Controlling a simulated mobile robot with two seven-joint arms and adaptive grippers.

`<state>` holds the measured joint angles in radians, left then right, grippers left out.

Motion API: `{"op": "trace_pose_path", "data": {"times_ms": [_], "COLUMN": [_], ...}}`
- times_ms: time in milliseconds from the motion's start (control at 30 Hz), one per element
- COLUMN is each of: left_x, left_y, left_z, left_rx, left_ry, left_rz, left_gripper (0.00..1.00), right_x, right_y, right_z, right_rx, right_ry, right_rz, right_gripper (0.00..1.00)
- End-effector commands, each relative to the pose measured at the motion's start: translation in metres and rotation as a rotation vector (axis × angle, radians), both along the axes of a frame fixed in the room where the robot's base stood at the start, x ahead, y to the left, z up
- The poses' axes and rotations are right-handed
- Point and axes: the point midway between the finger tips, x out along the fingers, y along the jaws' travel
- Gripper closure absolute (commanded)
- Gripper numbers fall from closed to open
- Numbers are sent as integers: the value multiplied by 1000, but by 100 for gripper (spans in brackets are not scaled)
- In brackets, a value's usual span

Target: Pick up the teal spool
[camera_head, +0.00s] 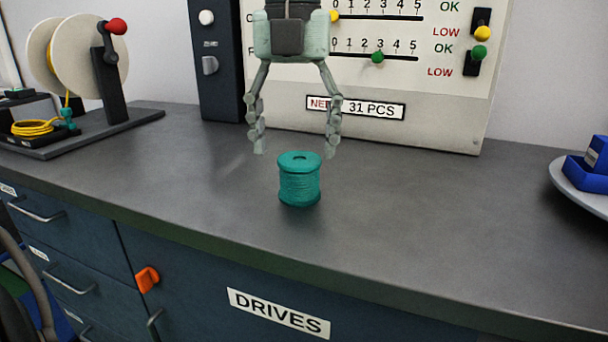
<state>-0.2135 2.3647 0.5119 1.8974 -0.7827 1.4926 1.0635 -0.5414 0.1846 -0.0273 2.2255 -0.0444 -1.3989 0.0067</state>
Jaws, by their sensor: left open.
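The teal spool (299,182) stands upright on the dark grey counter (420,215), near its front edge. My left gripper (294,152) points down just above and behind the spool in the picture. Its two fingers are spread wide, wider than the spool, with nothing between them. The fingertips sit at about the height of the spool's top in the picture; whether they touch it I cannot tell, but a gap seems to show. My right gripper does not show.
A panel (440,105) with sliders and a "31 PCS" label stands behind the gripper. A cream reel (88,60) with a red-knobbed crank and yellow cable (35,127) is at the left. A plate (575,190) with blue blocks (590,172) is at the right. The counter between is clear.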

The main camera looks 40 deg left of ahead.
Motion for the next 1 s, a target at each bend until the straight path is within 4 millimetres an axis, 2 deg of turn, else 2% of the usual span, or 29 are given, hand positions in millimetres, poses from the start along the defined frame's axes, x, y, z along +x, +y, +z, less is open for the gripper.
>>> {"op": "trace_pose_path", "data": {"times_ms": [300,633,1000], "left_x": [5,5,5], "left_y": [-3,-3,-3], "left_z": [-45,-50,-50], "left_rx": [-4,-4,-4], "left_ry": [1,-2,-2], "left_rz": [0,1,1], "left_gripper": [31,32,78], "right_x": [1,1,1], "right_y": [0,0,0], "right_z": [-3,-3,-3], "right_rx": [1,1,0], "right_ry": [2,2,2], "right_rz": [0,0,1], "right_gripper": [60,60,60]}}
